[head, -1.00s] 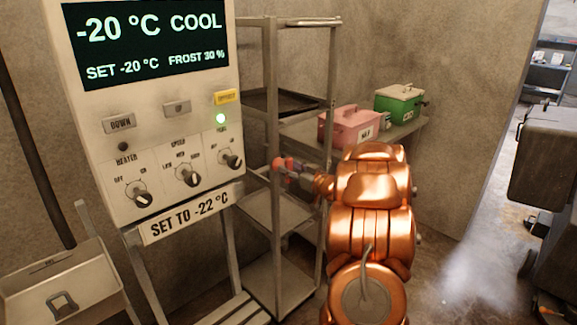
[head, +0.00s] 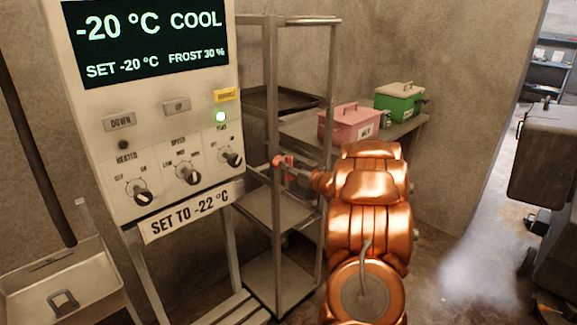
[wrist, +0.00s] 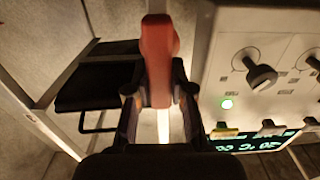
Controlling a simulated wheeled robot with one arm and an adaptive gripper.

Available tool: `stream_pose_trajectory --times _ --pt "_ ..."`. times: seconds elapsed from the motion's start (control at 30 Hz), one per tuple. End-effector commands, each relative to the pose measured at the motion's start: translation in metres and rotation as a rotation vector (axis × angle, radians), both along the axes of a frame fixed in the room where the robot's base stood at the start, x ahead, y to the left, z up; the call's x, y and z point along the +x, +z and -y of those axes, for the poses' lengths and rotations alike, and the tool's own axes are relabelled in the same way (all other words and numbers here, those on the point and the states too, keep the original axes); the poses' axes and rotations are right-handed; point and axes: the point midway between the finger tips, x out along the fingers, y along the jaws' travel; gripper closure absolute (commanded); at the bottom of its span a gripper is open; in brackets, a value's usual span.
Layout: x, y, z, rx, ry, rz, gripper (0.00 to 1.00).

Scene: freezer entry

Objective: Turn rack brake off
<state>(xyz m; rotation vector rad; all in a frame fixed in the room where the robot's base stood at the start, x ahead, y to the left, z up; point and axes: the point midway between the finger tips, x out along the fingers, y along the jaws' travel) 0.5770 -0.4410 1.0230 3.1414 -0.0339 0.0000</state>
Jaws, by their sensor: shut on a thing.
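The rack brake is a red lever (head: 279,161) on the front post of the metal rack (head: 274,225), just right of the control panel. In the wrist view the red lever (wrist: 158,55) stands upright in the picture, between my fingers. My gripper (head: 294,168) is shut on this lever, with one finger on each side; the wrist view also shows my gripper (wrist: 158,95). The lever's pivot and any brake marking cannot be made out.
The control panel (head: 150,140), with knobs and buttons, stands close left of my gripper. A dark tray (head: 285,100) lies on the rack. A pink box (head: 348,122) and a green box (head: 398,102) stand on a shelf behind. Open floor lies at right.

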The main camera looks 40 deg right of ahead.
Motion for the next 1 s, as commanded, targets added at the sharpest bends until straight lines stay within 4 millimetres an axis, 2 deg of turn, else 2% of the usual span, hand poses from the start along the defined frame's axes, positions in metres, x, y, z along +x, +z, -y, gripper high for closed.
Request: stream_pose_trajectory --times 0.27,0.47,1.0 --pt "-0.0001 -0.0019 -0.0003 -0.028 0.0 -0.001 1.0" --pt "-0.0002 -0.0041 -0.0017 -0.122 0.0 -0.002 1.0" --pt "-0.0002 -0.0086 -0.0079 -0.608 -0.001 -0.012 1.0"
